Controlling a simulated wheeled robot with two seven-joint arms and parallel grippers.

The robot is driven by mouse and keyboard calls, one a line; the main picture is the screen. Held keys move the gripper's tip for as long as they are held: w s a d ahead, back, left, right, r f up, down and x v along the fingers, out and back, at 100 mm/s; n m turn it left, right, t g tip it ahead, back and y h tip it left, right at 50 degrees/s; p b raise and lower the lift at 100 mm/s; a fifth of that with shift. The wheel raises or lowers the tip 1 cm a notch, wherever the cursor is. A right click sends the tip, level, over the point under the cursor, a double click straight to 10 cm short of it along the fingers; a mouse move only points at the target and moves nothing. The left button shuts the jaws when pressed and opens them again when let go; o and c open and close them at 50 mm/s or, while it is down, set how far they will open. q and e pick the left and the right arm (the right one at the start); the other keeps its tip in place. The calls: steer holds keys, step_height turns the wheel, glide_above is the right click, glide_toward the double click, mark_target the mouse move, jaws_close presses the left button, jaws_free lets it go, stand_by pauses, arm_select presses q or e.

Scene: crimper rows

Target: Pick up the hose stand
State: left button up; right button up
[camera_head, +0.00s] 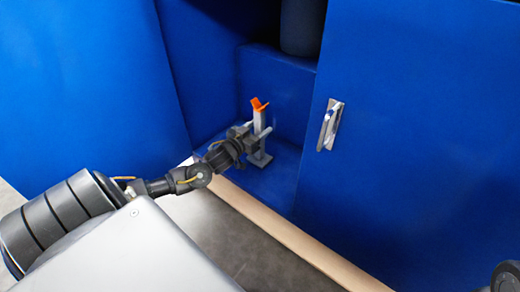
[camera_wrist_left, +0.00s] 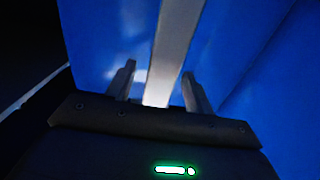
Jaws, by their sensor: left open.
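The hose stand (camera_head: 259,119) is a slim light-grey post with an orange forked top and a grey foot. It stands upright inside the blue cabinet, on its floor near the front edge. My left gripper (camera_head: 258,138) is at the post, below the orange top. In the left wrist view the grey post of the hose stand (camera_wrist_left: 174,45) runs between the two fingers of my left gripper (camera_wrist_left: 158,72), which are apart. A gap shows beside the post, so the fingers are open around it. The gripper hides part of the post. My right gripper is not in view.
A blue door (camera_head: 420,140) with a metal handle (camera_head: 329,126) stands right of the opening. A blue panel (camera_head: 80,90) is on the left. A dark blue cylinder (camera_head: 301,25) stands on a raised blue block behind. A light wooden strip (camera_head: 290,237) edges the cabinet floor.

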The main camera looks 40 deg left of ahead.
arm_select(q)
steer(key=shift+w+f+b, duration=0.1)
steer(key=shift+w+b, duration=0.25)
steer(key=shift+w, duration=0.95)
steer(key=shift+c, duration=0.4)
jaws_close()
steer(key=shift+r, duration=0.45)
steer(key=shift+f, duration=0.15)
